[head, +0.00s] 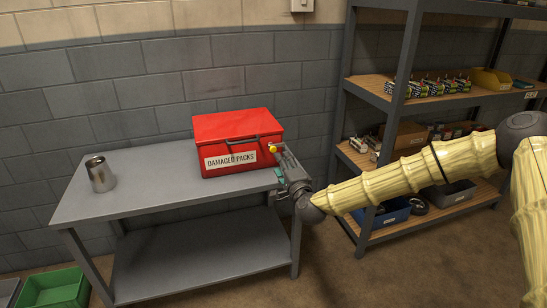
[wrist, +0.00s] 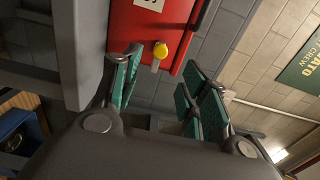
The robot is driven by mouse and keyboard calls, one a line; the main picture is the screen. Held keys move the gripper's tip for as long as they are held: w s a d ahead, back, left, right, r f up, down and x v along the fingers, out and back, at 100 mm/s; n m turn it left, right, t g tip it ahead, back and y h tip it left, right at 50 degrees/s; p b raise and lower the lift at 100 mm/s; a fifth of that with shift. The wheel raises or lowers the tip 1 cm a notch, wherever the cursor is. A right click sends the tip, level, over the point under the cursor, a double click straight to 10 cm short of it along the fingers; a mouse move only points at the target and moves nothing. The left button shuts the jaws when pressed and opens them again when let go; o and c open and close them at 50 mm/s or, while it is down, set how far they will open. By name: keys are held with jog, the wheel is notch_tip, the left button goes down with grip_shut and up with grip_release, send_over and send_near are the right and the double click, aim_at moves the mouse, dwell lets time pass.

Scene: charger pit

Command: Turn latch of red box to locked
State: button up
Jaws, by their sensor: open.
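The red box (head: 225,130) sits closed on the grey table's right part, with a "DAMAGED PACKS" label and a dark handle on its front. Its latch (head: 273,149), with a yellow knob, is at the right end of the front. In the wrist view the latch (wrist: 160,50) shows its yellow knob and a short pale lever on the red front. My gripper (head: 281,163) is just right of and in front of the latch. In the wrist view my gripper (wrist: 155,88) is open and empty, its green pads apart, with the knob beyond the gap between them.
A metal cup (head: 100,174) stands on the left of the table (head: 150,187). A shelf rack (head: 400,95) with boxes and bins stands close on the right. A green crate (head: 55,289) is on the floor at lower left. The table's middle is clear.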

aim_at(274, 150)
jog(key=x, duration=1)
jog(key=shift+w+a+b, duration=0.1)
jog(key=shift+w+b, duration=0.25)
grip_shut()
